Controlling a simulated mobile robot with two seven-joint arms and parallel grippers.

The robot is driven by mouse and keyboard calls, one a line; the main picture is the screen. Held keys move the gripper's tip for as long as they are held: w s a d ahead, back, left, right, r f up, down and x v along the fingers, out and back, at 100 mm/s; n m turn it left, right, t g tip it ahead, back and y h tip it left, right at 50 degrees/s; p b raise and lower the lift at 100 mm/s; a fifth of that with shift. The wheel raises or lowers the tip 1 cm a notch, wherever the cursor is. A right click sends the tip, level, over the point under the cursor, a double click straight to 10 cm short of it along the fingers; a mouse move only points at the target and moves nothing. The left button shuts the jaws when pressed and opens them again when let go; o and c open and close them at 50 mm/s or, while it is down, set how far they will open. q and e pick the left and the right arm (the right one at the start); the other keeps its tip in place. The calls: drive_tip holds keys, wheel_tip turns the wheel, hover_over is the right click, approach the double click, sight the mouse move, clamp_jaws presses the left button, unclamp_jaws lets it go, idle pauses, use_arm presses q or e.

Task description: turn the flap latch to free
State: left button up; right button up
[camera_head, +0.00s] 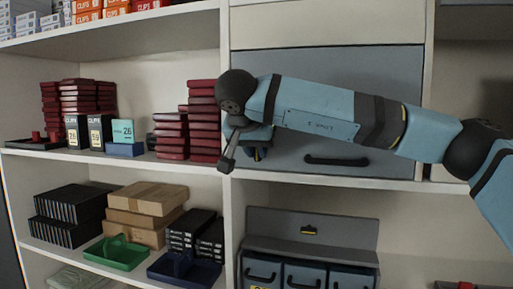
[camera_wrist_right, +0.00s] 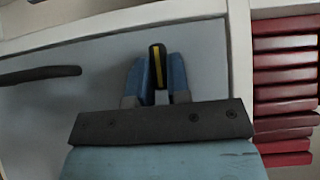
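The flap (camera_head: 390,85) is a large grey-blue panel closed over a shelf compartment, with a black bar handle (camera_head: 337,161) low on it. The flap latch (camera_wrist_right: 158,62), a dark bar with a yellow stripe, shows in the right wrist view, its long side roughly up and down in the picture. My right gripper (camera_wrist_right: 158,82) has one blue finger on each side of the latch, closed up against it. In the head view my right gripper (camera_head: 258,150) is at the flap's lower left corner, and the latch is hidden there. My left gripper is not in view.
Stacks of dark red boxes (camera_head: 204,120) stand just left of the flap, beyond an upright post (camera_head: 234,200). A grey bin unit (camera_head: 310,235) with several drawers sits below. Cartons (camera_head: 150,198) and trays (camera_head: 115,253) fill the lower left shelf.

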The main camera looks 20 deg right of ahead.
drive_tip(key=o, duration=0.4)
drive_tip(key=shift+c, duration=0.2)
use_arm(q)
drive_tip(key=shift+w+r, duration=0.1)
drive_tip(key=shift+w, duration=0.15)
use_arm(e)
drive_tip(key=shift+o, duration=0.4)
use_arm(q)
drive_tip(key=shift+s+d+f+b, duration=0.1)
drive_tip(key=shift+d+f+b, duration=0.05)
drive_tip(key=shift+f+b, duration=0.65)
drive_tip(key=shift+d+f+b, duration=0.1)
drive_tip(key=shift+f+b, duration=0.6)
drive_tip(key=shift+b, duration=0.1)
use_arm(e)
drive_tip(key=v, duration=1.4)
drive_tip(key=shift+w+f, duration=0.1)
drive_tip(key=shift+f, duration=0.05)
